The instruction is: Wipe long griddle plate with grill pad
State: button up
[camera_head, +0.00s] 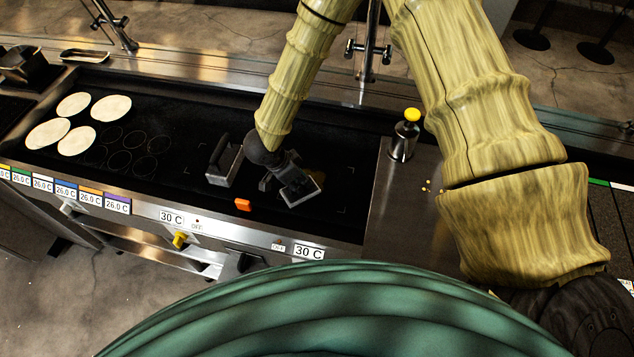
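The long griddle plate (200,120) is a black, wide surface behind the steel front panel. My dark gripper (281,175) is low over its right part, at the end of the bark-textured arm. A small grey block with a pale edge, which looks like the grill pad (300,191), is at the fingertips. My gripper seems shut on it, though the fingers are dark and partly hidden. I cannot tell whether the pad touches the plate. A yellowish-brown stain (319,177) shows on the plate just right of the pad.
A grey tool with a black handle (224,163) stands left of my gripper. An orange block (243,204) is near the front edge. Several tortillas (77,140) lie at the far left, near dark rings (120,160). A yellow-capped bottle (404,137) stands on the right steel counter (400,215).

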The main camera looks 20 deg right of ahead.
jog(key=shift+f, duration=0.6)
dwell(0.5)
grip_shut()
jog(key=shift+r, duration=2.5)
